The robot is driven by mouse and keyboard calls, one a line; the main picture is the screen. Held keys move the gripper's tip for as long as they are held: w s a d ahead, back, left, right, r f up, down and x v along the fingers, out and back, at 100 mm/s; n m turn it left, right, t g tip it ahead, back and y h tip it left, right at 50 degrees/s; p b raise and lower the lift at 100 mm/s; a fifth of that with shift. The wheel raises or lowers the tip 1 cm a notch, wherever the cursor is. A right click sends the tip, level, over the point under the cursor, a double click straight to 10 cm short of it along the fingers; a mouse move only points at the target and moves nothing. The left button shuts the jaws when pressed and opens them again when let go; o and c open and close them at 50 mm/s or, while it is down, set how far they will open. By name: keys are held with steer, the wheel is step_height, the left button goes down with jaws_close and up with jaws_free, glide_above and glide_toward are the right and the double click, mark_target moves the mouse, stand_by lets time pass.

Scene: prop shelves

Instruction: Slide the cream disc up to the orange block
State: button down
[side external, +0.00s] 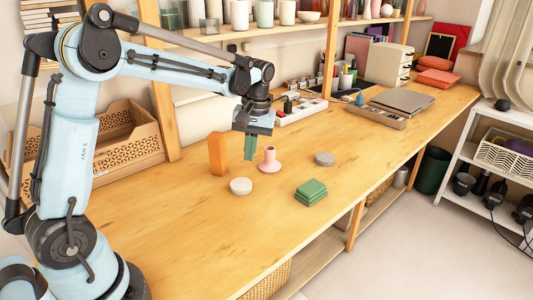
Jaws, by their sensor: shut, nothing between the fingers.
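The cream disc (241,187) lies flat on the wooden workbench (180,235). The upright orange block (218,155) stands just behind it and a little to its left, with a gap between them. My gripper (249,157) points down with its green fingers shut and empty. In the picture it is to the right of the orange block and above the cream disc. I cannot tell whether its tips touch the bench.
A pink flared peg (269,161) stands close to the right of my gripper. A grey disc (325,158) and a green stacked block (311,190) lie further right. The bench front around the cream disc is clear.

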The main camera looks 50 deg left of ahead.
mark_target(247, 183)
steer(key=w+d+f+m+t+y, duration=0.15)
steer(key=d+m+y, duration=0.4)
steer(key=m, duration=0.75)
steer(key=s+d+f+m+g+y, duration=0.1)
steer(key=d+f+m+y, duration=0.15)
steer(key=d+m, duration=0.8)
steer(key=a+f, duration=0.2)
steer(key=a, duration=0.1)
steer(key=a+f+m, duration=0.1)
steer(key=a+f, duration=0.1)
steer(key=a, duration=0.1)
steer(key=a+f+m, duration=0.1)
steer(key=a+f, duration=0.1)
steer(key=a, duration=0.1)
steer(key=shift+w+a+f+m+t, duration=0.1)
steer(key=shift+a+f+m+t, duration=0.15)
steer(key=shift+a, duration=2.15)
steer(key=shift+s+a, duration=0.2)
steer(key=shift+a, duration=1.3)
